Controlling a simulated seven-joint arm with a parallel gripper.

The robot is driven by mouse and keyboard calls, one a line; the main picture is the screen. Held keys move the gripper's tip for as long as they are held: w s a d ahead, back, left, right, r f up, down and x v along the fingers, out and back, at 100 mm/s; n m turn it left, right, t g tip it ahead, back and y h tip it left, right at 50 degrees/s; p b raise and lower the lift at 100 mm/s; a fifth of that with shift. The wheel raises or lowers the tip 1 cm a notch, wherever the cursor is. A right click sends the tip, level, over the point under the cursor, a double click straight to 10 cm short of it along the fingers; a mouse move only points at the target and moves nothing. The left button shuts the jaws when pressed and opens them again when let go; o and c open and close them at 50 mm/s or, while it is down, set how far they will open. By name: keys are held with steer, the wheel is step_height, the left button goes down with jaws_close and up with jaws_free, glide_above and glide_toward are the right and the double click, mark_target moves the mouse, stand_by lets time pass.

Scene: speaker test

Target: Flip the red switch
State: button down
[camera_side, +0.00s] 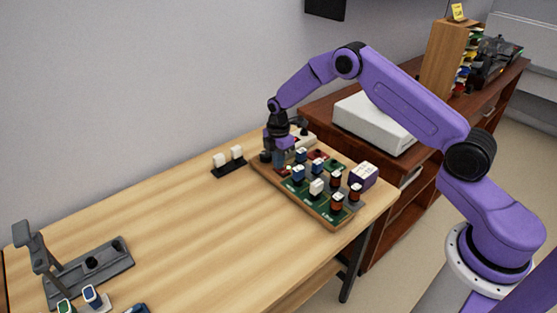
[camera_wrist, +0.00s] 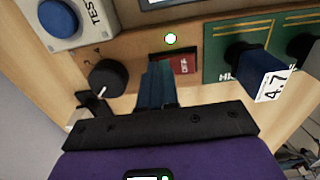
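The red switch (camera_wrist: 186,65) shows in the wrist view as a red rocker with white lettering, set in a dark frame on the wooden board (camera_wrist: 135,52). My gripper (camera_wrist: 159,68) is pointed at the board, with its blue-grey fingers together and nothing seen between them. The fingertips overlap the left part of the switch frame and hide some of it. I cannot tell whether they touch it. In the side view my gripper (camera_side: 279,160) is low over the board's far left end, and the switch cannot be clearly made out there.
A lit indicator (camera_wrist: 170,39) sits above the switch. A black knob (camera_wrist: 108,78) is to its left, a blue button (camera_wrist: 58,18) at upper left, and a blue block (camera_wrist: 262,68) on a green panel at right. The table (camera_side: 180,220) is clear at its middle.

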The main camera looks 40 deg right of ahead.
steer(key=shift+s, duration=0.2)
steer(key=shift+s+r, duration=0.3)
steer(key=shift+s, duration=0.3)
step_height(320, 180, up, 14)
steer(key=w, duration=0.2)
stand_by(0.5)
